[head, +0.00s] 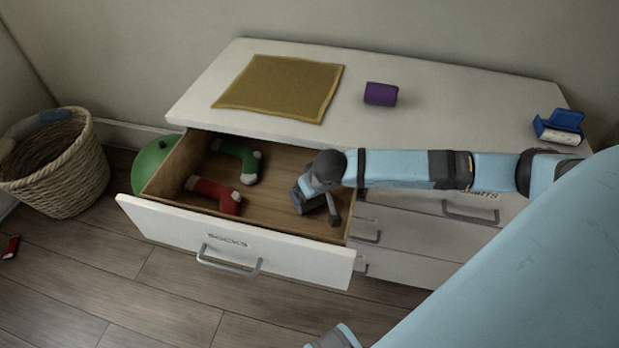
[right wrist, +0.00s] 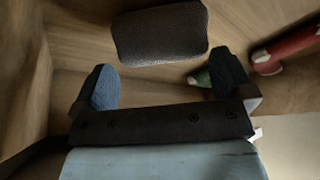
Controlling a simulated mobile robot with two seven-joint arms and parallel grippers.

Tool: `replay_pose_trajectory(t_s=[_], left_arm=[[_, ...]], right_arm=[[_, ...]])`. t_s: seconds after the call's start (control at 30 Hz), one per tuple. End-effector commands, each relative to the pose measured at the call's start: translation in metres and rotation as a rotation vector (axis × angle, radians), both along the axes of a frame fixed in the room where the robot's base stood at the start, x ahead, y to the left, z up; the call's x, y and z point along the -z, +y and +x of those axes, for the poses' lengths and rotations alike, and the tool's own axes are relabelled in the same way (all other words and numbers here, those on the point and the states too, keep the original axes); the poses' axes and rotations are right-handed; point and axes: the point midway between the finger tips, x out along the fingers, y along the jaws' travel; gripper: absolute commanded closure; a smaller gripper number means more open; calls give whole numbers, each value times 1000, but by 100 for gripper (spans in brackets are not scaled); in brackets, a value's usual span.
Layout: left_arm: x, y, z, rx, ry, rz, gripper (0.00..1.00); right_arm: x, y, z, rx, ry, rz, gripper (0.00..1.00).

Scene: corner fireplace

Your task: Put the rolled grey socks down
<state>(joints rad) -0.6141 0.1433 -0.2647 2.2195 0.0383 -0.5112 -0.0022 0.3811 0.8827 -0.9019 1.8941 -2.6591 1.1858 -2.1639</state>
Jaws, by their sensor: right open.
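The rolled grey socks (right wrist: 160,33) show in the right wrist view as a dark grey textured roll. They lie on the wooden drawer floor, just beyond and between the fingertips, with a gap to both fingers. My right gripper (head: 318,206) is open and empty, inside the right end of the open drawer labelled SOCKS (head: 235,252); it also shows in the right wrist view (right wrist: 162,75). In the head view I cannot make out the grey socks; the gripper seems to hide them. My left gripper is not in view.
Green socks (head: 238,157) and red socks (head: 215,194) lie in the drawer's left part. The white dresser top (head: 440,100) bears a mustard cloth (head: 280,87), a purple roll (head: 381,94) and a blue-and-white item (head: 559,127). A wicker basket (head: 65,180) stands left on the floor.

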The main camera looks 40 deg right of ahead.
Motion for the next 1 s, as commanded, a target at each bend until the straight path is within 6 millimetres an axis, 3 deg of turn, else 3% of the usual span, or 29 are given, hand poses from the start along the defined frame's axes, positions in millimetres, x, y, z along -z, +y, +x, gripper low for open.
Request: replay_pose_trajectory(t_s=[0.1,0.33,1.0], left_arm=[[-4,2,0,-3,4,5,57],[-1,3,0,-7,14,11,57],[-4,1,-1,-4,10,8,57]], right_arm=[[-28,0,-10,-1,-3,-2,0],[-57,2,-24,0,-4,1,0],[-63,2,-26,1,-4,0,0]])
